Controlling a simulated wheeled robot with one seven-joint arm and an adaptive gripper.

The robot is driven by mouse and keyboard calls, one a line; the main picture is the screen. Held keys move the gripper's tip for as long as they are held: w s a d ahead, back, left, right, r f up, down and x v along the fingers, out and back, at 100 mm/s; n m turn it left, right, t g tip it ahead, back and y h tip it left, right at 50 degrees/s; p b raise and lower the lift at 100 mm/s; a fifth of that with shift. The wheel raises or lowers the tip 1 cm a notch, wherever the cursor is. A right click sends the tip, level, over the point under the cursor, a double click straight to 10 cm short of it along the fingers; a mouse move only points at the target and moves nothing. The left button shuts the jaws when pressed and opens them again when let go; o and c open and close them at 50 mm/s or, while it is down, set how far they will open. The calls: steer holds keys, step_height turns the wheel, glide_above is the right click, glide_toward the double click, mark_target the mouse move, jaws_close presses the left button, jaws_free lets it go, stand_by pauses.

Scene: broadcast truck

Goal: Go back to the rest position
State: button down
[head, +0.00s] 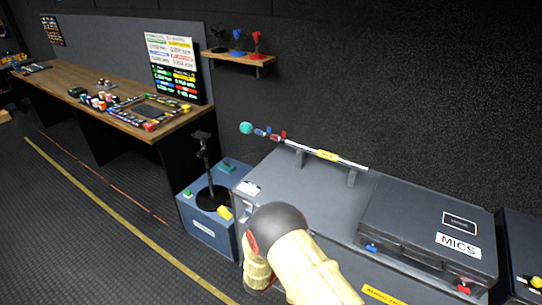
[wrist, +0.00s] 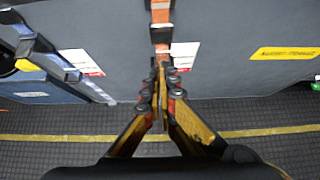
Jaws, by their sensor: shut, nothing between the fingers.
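My gripper (wrist: 160,70) shows in the wrist view with its two fingers together and nothing between them. It hangs beside the front face of a grey case, with the dark floor below. An orange and metal latch or strap on the case lies right beyond the fingertips; I cannot tell whether they touch it. In the head view my arm reaches in from the bottom, in front of the grey case (head: 268,172), and the gripper itself is hidden.
On the grey case lie a boom pole (head: 328,156) on supports and a dark MICS case (head: 420,225). A blue-grey box (head: 205,230) with a small stand is to its left. A wooden desk (head: 65,82) is farther back. Open floor (head: 75,220) lies at the left.

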steer(key=s+d+m+g+h, duration=0.2)
steer(key=s+d+m, duration=0.25)
steer(key=s, duration=0.25)
steer(key=s+d+r+m+g, duration=0.45)
steer(key=s+r+m, duration=0.35)
steer(key=r, duration=0.4)
steer(key=s+r+m+t+y, duration=0.1)
steer(key=s+r+m, duration=0.4)
steer(key=r, duration=0.6)
steer(key=s+r+m+t+y, duration=0.1)
steer(key=s+r+m+y, duration=0.3)
steer(key=r, duration=0.8)
steer(key=s+r+m+t+y, duration=0.2)
steer(key=s+r+m, duration=0.5)
steer(key=r, duration=0.5)
steer(key=shift+s+a+y+b, duration=0.3)
steer(key=shift+s+a+y, duration=0.1)
steer(key=shift+s, duration=0.45)
steer(key=shift+a, duration=0.1)
